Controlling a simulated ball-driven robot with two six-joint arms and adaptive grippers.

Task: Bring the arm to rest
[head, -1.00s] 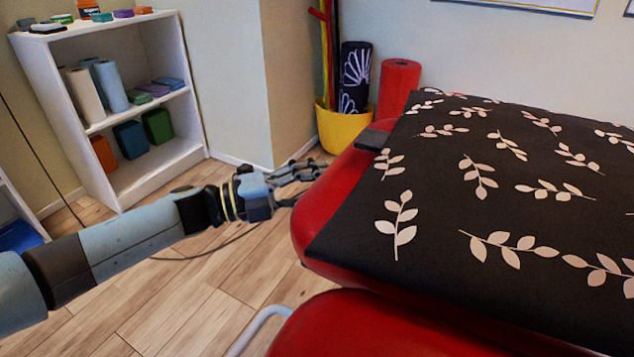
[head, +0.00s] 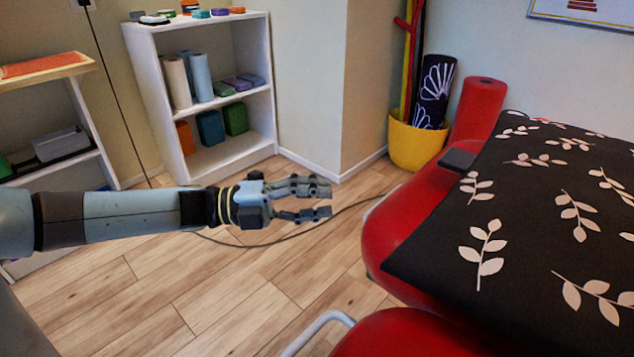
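My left arm reaches in from the left side of the head view, nearly level. Its gripper (head: 318,201) points right, with the fingers apart and nothing between them. It hangs over the wooden floor, left of the red treatment table (head: 402,222) and apart from it. My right gripper is not in view.
The table, with a black leaf-patterned cloth (head: 535,215), fills the right. A white shelf (head: 228,157) with rolls and blocks stands behind the arm; another shelf (head: 95,150) is at left. A yellow pot (head: 414,142) stands by the wall. Open floor (head: 240,290) lies below the gripper.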

